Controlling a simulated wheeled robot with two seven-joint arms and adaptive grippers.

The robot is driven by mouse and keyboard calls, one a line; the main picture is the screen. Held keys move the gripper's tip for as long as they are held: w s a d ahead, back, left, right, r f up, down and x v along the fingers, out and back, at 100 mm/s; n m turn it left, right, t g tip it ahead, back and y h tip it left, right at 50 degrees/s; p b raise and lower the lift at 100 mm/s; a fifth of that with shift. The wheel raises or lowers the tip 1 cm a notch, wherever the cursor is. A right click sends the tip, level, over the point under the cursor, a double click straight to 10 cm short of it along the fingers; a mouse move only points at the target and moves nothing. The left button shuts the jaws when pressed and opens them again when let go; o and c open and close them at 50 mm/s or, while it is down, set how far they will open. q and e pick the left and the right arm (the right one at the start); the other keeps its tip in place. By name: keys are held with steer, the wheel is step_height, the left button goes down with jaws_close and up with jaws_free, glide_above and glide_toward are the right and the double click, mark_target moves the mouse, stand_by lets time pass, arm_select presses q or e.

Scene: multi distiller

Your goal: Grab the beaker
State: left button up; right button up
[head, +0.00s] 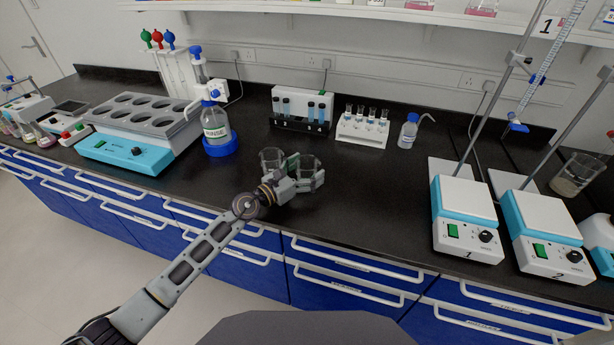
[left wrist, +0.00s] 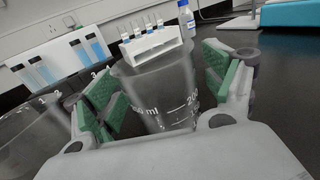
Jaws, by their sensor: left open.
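A clear glass beaker (head: 309,164) stands on the black bench in front of my left gripper (head: 307,174). In the left wrist view the beaker (left wrist: 163,98), with white volume marks, is between the two green-padded fingers of the left gripper (left wrist: 160,78). The fingers are open, one on each side of it; a gap shows on the right side, and contact on the left is hard to tell. A second clear beaker (head: 271,157) stands just to the left, and it also shows at the left of the left wrist view (left wrist: 30,140). My right gripper is not in view.
Behind are a rack of blue tubes (head: 302,110), a white vial rack (head: 363,128) and a wash bottle (head: 408,131). A blue-capped bottle (head: 215,128) stands left. Two stirrers (head: 466,220) (head: 548,240) stand right. The bench between the beakers and stirrers is clear.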

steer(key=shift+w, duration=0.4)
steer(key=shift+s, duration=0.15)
arm_select(q)
steer(key=shift+c, duration=1.2)
steer(key=c, duration=0.9)
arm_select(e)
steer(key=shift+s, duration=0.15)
arm_select(q)
steer(key=shift+r, duration=0.15)
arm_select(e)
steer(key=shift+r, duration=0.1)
